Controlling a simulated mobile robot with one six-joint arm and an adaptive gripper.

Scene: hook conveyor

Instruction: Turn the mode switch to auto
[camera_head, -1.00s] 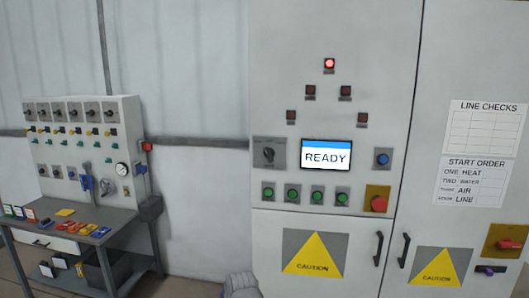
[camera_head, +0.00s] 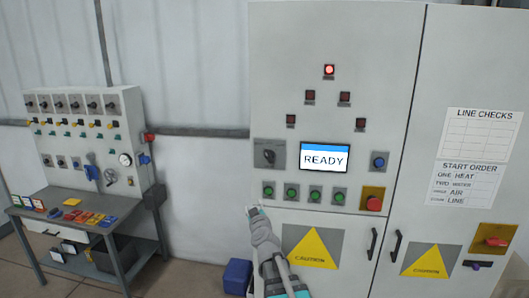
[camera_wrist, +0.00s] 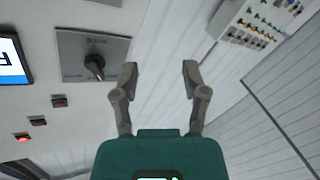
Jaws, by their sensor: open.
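The mode switch (camera_head: 268,154) appears to be the dark rotary knob on a grey plate, left of the READY screen on the large cabinet. It also shows in the wrist view (camera_wrist: 95,66), where its plate sits left of my gripper. My gripper (camera_wrist: 160,70) is open and empty, its two fingers spread apart. In the wrist view the knob lies outside the fingers, just left of the left fingertip, with no visible contact. In the head view my arm rises from the bottom, its top end below the switch.
The READY screen (camera_head: 325,158) is right of the switch. A row of green buttons (camera_head: 312,196) lies below, and a red emergency button (camera_head: 373,202) sits at the lower right. Several indicator lamps are above, the top one (camera_head: 329,70) lit red. A workbench with a control panel (camera_head: 90,125) stands left.

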